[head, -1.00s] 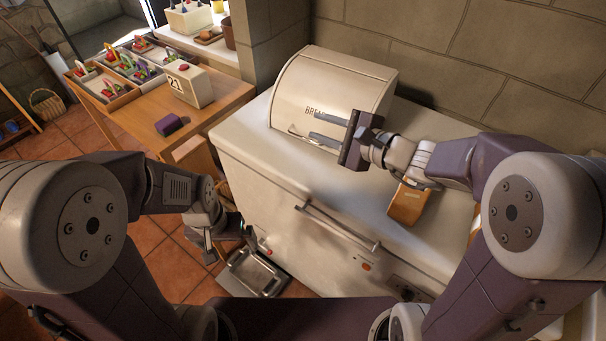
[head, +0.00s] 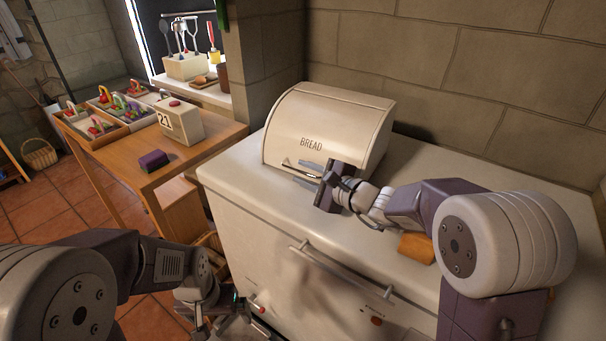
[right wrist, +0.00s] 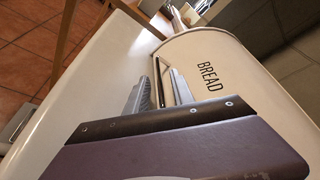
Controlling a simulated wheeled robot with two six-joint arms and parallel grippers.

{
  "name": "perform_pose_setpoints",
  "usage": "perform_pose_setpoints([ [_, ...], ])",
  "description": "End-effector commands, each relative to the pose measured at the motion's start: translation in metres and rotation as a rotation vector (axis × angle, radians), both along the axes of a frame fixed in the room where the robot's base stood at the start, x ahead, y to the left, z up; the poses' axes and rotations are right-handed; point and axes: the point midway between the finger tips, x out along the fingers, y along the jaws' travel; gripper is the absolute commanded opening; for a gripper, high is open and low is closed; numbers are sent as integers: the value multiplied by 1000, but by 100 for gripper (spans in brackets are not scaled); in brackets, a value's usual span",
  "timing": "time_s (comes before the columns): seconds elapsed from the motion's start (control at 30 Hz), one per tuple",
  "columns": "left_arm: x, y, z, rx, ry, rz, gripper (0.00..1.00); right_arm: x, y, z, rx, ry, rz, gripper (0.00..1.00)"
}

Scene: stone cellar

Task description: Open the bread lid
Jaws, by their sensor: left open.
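The cream bread box (head: 330,115) stands on the white counter against the stone wall. Its curved lid, marked BREAD, is down, and a metal bar handle (head: 290,166) runs along its lower front. The box also shows in the right wrist view (right wrist: 225,60). My right gripper (head: 306,172) is at the handle, its fingers apart and pointing at the lower front of the lid. In the right wrist view the fingers (right wrist: 161,90) show a gap, with the handle by their tips; contact cannot be told. My left gripper (head: 222,326) is open and empty, low in front of the counter.
A bread-brown block (head: 416,247) lies on the counter beside my right arm. A wooden table (head: 195,155) at the left holds a calendar block (head: 181,122), a purple block (head: 153,160) and sorting trays (head: 85,130). The counter front has a bar handle (head: 330,262).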

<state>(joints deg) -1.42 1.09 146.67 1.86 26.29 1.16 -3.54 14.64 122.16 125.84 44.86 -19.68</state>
Motion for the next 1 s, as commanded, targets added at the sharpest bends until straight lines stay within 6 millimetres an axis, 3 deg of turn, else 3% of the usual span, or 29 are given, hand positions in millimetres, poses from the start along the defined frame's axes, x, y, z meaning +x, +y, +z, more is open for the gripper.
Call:
perform_pose_setpoints([
  [0.3, 0, 0, 0, 0, 0, 0, 100, 5, 5, -2, 0, 0, 0, 29],
  [0.33, 0, 0, 0, 0, 0, 0, 100, 5, 5, -2, 0, 0, 0, 26],
  [0.43, 0, 0, 0, 0, 0, 0, 100, 5, 5, -2, 0, 0, 0, 0],
  [1.0, 0, 0, 0, 0, 0, 0, 100, 5, 5, -2, 1, 1, 0, 0],
])
